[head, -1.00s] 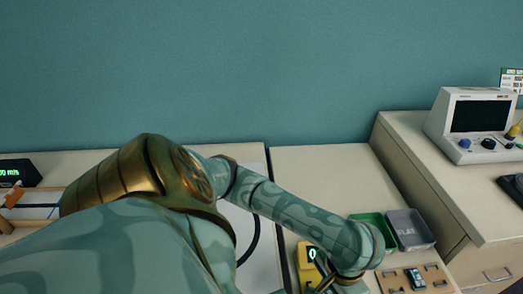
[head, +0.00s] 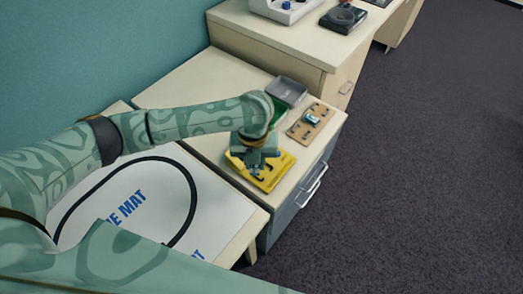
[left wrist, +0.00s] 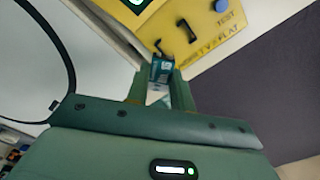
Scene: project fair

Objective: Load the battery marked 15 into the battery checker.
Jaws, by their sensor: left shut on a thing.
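The yellow battery checker (head: 283,167) lies on the drawer cabinet top, with my left gripper (head: 262,168) above it and hiding much of it. In the left wrist view, the checker (left wrist: 207,38) shows a blue button, a black clip and the words TEST and FLAT. My left gripper (left wrist: 160,85) is shut on a teal battery (left wrist: 162,70), held between the fingertips beside the checker's edge in that view. I cannot read a number on the battery, nor tell whether it touches the checker. My right gripper is out of view.
A green tray (head: 280,113) and a grey tray (head: 288,90) stand behind the checker. A wooden board (head: 300,130) with a small blue-and-white item (head: 312,118) lies to its right. A white mat (head: 150,205) with a black track lies left. The cabinet's front edge is close by.

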